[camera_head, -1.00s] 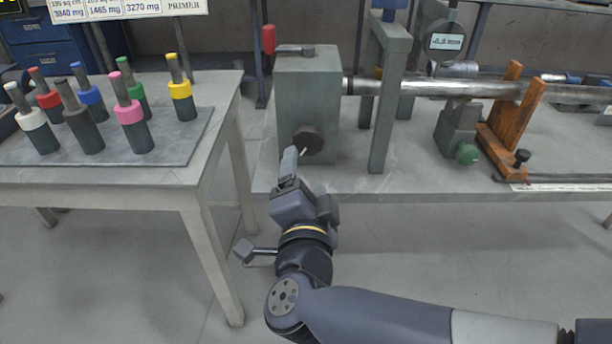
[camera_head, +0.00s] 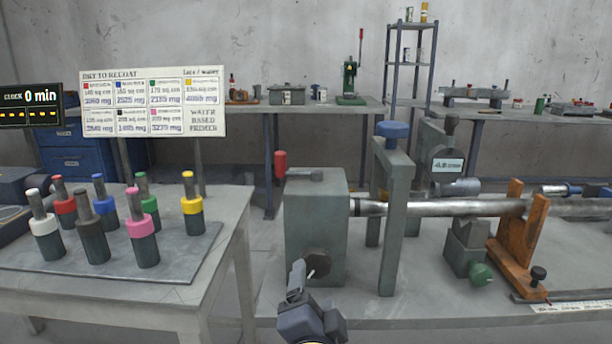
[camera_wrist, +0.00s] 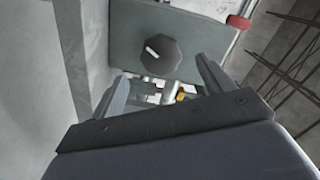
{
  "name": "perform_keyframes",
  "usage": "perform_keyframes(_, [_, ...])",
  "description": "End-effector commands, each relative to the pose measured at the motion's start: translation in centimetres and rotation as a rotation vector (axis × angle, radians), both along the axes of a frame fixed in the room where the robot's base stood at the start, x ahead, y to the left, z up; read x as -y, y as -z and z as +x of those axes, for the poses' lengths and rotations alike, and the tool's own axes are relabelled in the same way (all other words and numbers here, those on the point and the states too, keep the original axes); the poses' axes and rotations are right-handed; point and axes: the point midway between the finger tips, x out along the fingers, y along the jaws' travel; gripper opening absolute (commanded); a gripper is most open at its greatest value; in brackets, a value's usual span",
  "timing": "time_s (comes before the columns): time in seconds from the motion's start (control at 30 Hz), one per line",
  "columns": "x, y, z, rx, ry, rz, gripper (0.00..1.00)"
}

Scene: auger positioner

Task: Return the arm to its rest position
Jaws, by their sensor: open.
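My gripper (camera_head: 297,277) is at the bottom middle of the head view, in front of the grey-green headstock block (camera_head: 316,215). The rest of my arm is below the picture. A dark faceted knob (camera_head: 317,263) with a pale mark sits on the headstock's front, just above and right of the fingertips. In the wrist view my gripper (camera_wrist: 168,88) is open, with nothing between the fingers. The knob (camera_wrist: 160,55) shows beyond them, apart from the fingers as far as I can see.
A table (camera_head: 110,300) at the left holds several colour-topped cylinders. A steel shaft (camera_head: 440,208) runs right from the headstock, past an upright frame (camera_head: 392,200) and a wooden support (camera_head: 518,240). A bench edge (camera_head: 430,321) lies beside my gripper.

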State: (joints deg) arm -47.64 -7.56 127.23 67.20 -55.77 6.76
Motion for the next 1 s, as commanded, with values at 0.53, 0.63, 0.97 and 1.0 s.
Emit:
perform_keyframes(0.53, [0.3, 0.1, 7.0, 0.0, 0.002, 0.0, 0.76])
perform_keyframes(0.63, [0.3, 0.1, 7.5, 0.0, 0.0, 0.0, 0.76])
perform_keyframes(0.97, [0.3, 0.0, 7.8, -0.001, -0.001, -0.001, 0.76])
perform_keyframes(1.0, [0.3, 0.0, 7.8, -0.001, -0.001, -0.001, 0.76])
